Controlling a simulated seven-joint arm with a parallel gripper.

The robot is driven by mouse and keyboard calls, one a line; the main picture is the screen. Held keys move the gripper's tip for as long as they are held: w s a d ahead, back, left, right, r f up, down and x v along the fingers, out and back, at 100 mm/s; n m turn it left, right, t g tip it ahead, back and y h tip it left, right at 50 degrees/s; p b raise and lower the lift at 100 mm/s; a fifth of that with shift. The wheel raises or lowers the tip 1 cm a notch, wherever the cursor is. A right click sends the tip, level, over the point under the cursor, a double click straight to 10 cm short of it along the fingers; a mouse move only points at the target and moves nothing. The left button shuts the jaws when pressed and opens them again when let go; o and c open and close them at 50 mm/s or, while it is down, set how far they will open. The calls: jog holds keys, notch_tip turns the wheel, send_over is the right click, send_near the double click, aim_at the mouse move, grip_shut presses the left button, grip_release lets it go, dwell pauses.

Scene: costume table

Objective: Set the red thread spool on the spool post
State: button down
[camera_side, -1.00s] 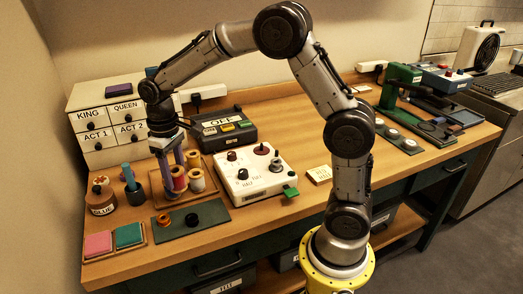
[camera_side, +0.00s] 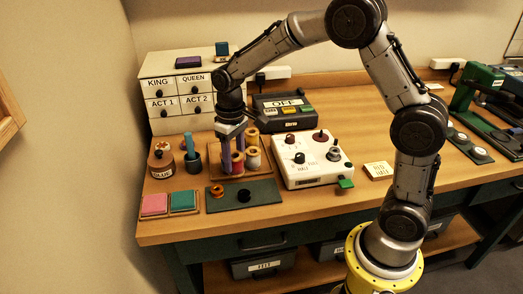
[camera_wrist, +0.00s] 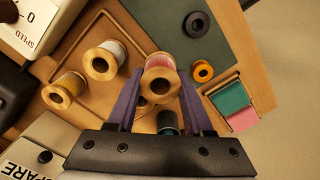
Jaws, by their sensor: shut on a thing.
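The red thread spool (camera_wrist: 160,68), with pale wooden ends, is between the two purple fingers of my gripper (camera_wrist: 157,92) in the wrist view. My gripper (camera_side: 232,158) is shut on it in the side view, above the wooden spool tray (camera_side: 219,177). The fingers partly hide the spool, and I cannot tell whether it is clear of the tray. The dark green mat (camera_side: 266,188) lies in front of the tray. A round black piece on it, apparently the spool post (camera_side: 244,195), stands empty; it also shows in the wrist view (camera_wrist: 196,24).
A cream spool (camera_side: 253,158) and a yellow spool (camera_wrist: 63,90) stand close beside my gripper. A small orange ring (camera_side: 216,191) is on the mat.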

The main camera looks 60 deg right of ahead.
notch_tip(320, 180, up, 13)
jog(key=s+d+m, duration=0.5)
jog(key=s+d, duration=0.1)
jog(key=d, duration=0.7)
jog(key=s+d+m, duration=0.4)
jog(key=s+d, duration=0.3)
jog(key=d, duration=0.5)
jog(key=shift+d+f, duration=0.15)
jog(key=shift+f, duration=2.4)
jog(key=shift+d+f, duration=0.1)
jog(key=shift+f, duration=2.4)
jog(key=shift+s+f, duration=0.1)
jog(key=shift+f, duration=0.5)
jog(key=c, duration=0.6)
grip_release()
